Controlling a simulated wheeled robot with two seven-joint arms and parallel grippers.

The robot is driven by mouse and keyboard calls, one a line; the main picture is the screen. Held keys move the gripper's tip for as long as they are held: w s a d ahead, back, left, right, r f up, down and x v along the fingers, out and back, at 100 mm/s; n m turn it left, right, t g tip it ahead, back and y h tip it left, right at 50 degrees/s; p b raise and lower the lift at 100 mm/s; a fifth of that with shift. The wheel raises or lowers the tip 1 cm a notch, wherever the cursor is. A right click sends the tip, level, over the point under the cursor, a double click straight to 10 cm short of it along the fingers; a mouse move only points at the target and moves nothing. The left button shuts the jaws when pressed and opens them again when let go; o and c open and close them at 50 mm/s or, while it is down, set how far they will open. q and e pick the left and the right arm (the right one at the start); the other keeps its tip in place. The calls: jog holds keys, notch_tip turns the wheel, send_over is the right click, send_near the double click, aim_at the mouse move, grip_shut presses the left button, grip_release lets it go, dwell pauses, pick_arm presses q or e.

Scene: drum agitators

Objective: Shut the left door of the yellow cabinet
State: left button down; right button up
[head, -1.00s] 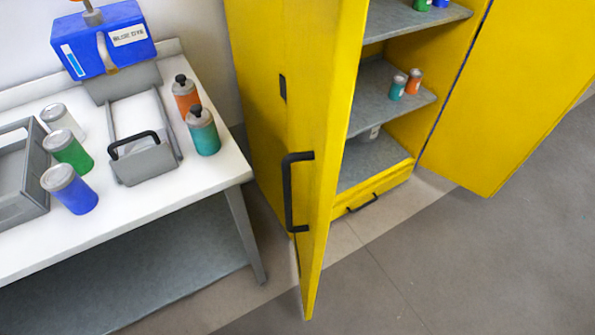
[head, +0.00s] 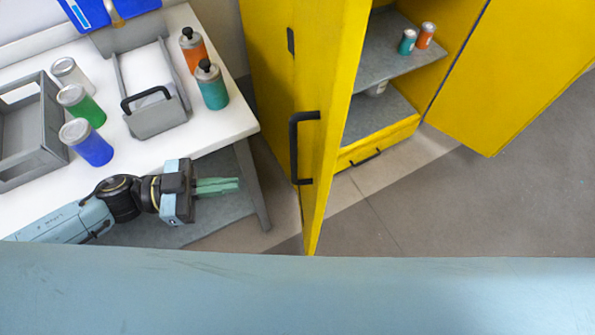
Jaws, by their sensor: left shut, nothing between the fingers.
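The yellow cabinet (head: 268,75) stands open in the head view. Its left door (head: 335,110) swings out toward me and shows nearly edge-on, with a black handle (head: 295,150) on its outer face. The right door (head: 510,75) is also wide open. My left gripper (head: 238,185) is shut and empty, pointing right toward the left door. It is left of the door and its handle, apart from both, in front of the table's edge. My right gripper is not in view.
A white table (head: 215,130) at left holds a grey crate (head: 30,135), several cans, two pump bottles and a tray with a black handle (head: 155,115). Cabinet shelves (head: 390,60) hold small cans. Grey floor (head: 450,215) right of the left door is clear.

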pick_arm(q)
jog(key=p, duration=0.2)
send_near(318, 177)
jog(key=shift+g, duration=0.3)
jog(key=d, duration=0.3)
jog(key=d+r, duration=0.1)
jog(key=d, duration=0.1)
jog(key=shift+w+d, duration=0.1)
jog(key=shift+w, duration=0.3)
jog(key=shift+w+d+f, duration=0.1)
jog(key=shift+d+f, duration=0.05)
jog(key=shift+d, duration=0.65)
